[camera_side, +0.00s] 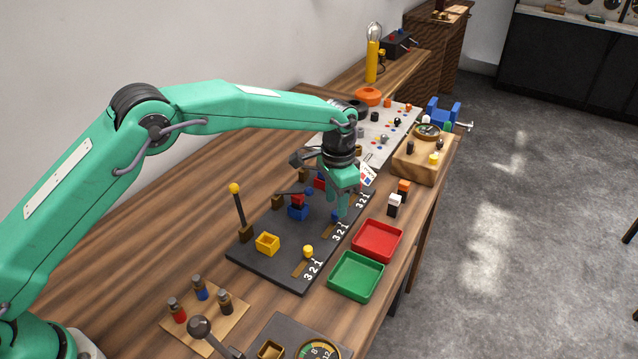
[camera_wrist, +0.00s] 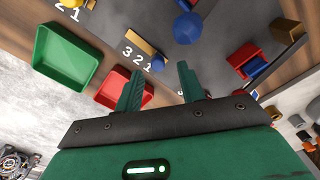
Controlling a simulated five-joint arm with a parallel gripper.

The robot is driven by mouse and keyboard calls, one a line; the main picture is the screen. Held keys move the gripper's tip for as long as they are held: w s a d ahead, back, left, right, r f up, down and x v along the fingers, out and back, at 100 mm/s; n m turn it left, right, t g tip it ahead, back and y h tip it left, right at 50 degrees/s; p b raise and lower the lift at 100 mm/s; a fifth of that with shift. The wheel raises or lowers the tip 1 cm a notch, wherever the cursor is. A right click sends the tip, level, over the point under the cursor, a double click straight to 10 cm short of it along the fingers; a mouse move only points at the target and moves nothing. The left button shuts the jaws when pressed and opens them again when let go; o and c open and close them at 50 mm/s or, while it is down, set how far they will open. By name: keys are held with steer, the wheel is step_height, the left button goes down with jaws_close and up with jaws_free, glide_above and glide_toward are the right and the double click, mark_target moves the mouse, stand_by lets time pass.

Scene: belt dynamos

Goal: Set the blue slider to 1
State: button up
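The blue slider's knob (camera_side: 336,214) stands on a dark board (camera_side: 275,262), partly hidden by my gripper in the side view. The knob appears at the end of the slot by the 1. My gripper (camera_side: 342,212) points down over the board close to the knob. In the wrist view its two fingers (camera_wrist: 160,82) are apart with nothing between them, and the knob is beyond the tips.
A red tray (camera_side: 377,241) and a green tray (camera_side: 356,276) lie along the board's right side. A post with a yellow ball (camera_side: 236,188) rises at left.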

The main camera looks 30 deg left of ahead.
mark_target(334, 211)
steer(key=shift+r, duration=2.7)
steer(key=shift+r, duration=0.1)
steer(key=shift+a+r, duration=0.2)
steer(key=s+a+r+n+t, duration=0.3)
steer(key=s+a+r+n, duration=0.1)
steer(key=s+a+r, duration=1.2)
steer(key=s+a+f+n+t, duration=0.1)
steer(key=s+a, duration=0.2)
steer(key=s, duration=0.6)
steer(key=s+a+f+n+t, duration=0.1)
steer(key=s+a+f+n, duration=0.1)
steer(key=s, duration=0.8)
steer(key=shift+a+t, duration=0.3)
steer(key=shift+a, duration=0.2)
